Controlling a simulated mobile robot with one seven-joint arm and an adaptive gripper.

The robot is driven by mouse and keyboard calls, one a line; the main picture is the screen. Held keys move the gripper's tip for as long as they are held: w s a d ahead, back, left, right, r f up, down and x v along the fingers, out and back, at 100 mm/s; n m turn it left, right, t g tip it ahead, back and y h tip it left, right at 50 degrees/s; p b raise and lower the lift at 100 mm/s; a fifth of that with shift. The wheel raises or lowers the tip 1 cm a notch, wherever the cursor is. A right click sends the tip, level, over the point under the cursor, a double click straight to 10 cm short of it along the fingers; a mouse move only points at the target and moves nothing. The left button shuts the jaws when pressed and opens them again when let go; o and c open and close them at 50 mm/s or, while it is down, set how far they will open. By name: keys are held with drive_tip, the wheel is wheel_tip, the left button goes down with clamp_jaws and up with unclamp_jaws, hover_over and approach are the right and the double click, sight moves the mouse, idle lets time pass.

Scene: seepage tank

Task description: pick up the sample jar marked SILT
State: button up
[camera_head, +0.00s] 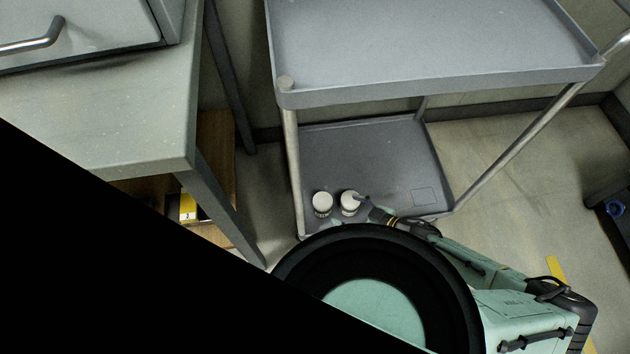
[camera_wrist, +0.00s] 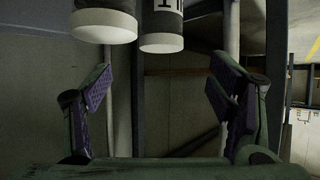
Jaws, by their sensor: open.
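Two pale jars with white lids stand upright side by side on the trolley's lower shelf: a left jar (camera_head: 322,204) and a right jar (camera_head: 350,203). My gripper (camera_head: 367,208) is low over the shelf, close beside the right jar; I cannot tell if they touch. In the wrist view the scene looks upside down, with two jars at the top edge, one at left (camera_wrist: 104,24) and one near the middle (camera_wrist: 161,36).
The trolley's upper shelf (camera_head: 430,45) overhangs the back of the lower shelf (camera_head: 375,155). A trolley leg (camera_head: 292,170) rises left of the jars. A worktop (camera_head: 110,110) stands at left. The lower shelf behind the jars is clear.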

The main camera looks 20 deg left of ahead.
drive_tip(key=x, duration=1)
drive_tip(key=shift+a, duration=0.35)
drive_tip(key=c, duration=1.5)
